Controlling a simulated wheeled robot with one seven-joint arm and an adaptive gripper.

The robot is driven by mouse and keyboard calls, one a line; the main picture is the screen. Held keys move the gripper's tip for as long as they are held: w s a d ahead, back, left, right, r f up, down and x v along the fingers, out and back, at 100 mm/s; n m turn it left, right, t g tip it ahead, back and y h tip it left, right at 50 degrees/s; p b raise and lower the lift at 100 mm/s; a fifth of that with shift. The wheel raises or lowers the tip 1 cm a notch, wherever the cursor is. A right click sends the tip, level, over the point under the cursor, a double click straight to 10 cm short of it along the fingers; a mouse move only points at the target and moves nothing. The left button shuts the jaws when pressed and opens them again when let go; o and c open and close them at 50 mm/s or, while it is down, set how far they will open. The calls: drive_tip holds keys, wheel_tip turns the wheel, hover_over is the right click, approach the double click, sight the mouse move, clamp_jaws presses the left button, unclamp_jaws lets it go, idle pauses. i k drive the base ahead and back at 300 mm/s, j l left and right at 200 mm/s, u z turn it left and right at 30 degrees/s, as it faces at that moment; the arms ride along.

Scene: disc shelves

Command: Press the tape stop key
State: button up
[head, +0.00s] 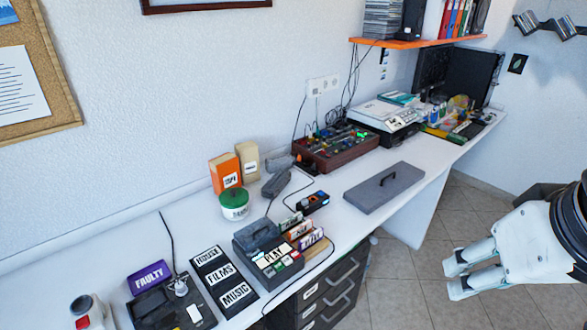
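The tape player (262,250) is a dark grey box on the white desk, with a raised lid part at its back. The lettering on the keys is too small to read, so I cannot tell which one is the stop key. My gripper (453,276) is at the right, over the floor in front of the desk and well apart from the tape player. Its two pale fingers are apart with nothing between them.
A grey lidded panel (384,187) and a red-brown mixer box (335,147) are farther right. Drawers (331,288) sit under the desk. The floor is clear.

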sight(287, 260)
drive_tip(key=u, duration=0.7)
drive_tip(key=j+z, duration=0.2)
drive_tip(key=i+j, duration=0.05)
